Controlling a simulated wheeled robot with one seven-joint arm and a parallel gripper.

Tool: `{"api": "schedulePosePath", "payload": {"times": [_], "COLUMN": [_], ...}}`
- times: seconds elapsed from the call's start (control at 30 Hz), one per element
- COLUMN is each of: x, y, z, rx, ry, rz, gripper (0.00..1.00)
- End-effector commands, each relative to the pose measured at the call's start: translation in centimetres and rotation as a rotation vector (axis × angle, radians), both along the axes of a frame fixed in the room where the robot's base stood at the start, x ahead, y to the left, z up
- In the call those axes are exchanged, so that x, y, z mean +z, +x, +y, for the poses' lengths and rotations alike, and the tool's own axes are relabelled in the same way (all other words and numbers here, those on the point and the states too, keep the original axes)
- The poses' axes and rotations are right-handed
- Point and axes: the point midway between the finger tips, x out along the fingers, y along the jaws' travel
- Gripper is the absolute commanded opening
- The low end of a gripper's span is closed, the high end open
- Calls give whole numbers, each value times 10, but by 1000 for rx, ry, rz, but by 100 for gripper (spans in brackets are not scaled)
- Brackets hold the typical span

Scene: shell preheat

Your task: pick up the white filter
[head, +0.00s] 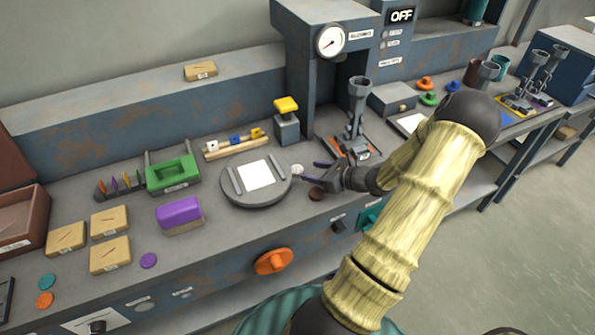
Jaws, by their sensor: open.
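A small round white piece (297,169), which looks like the white filter, is at the right edge of the grey round plate (236,199) on the bench. It is too small to tell whether it lies on the plate or beside it. My gripper (311,171), with dark purple-tipped fingers, is open just to the right of it, its fingers pointing left towards it. I cannot tell from this view whether the fingers touch it. A white square sheet (256,175) lies on the middle of the plate between two grey bars.
A dark red disc (316,194) lies just below my gripper. A yellow-topped block (286,120), green tray (172,172) and purple block (179,214) stand left.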

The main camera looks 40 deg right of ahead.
Motion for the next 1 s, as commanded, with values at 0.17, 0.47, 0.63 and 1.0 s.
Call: {"api": "schedulePosePath", "payload": {"times": [0.17,0.47,0.63,1.0], "x": [-7,-25,-26,-26], "y": [10,41,42,42], "z": [4,12,12,12], "rx": [1,-1,-3,-2], "ry": [2,1,0,0], "rz": [0,0,0,0], "gripper": [50,50,50,50]}}
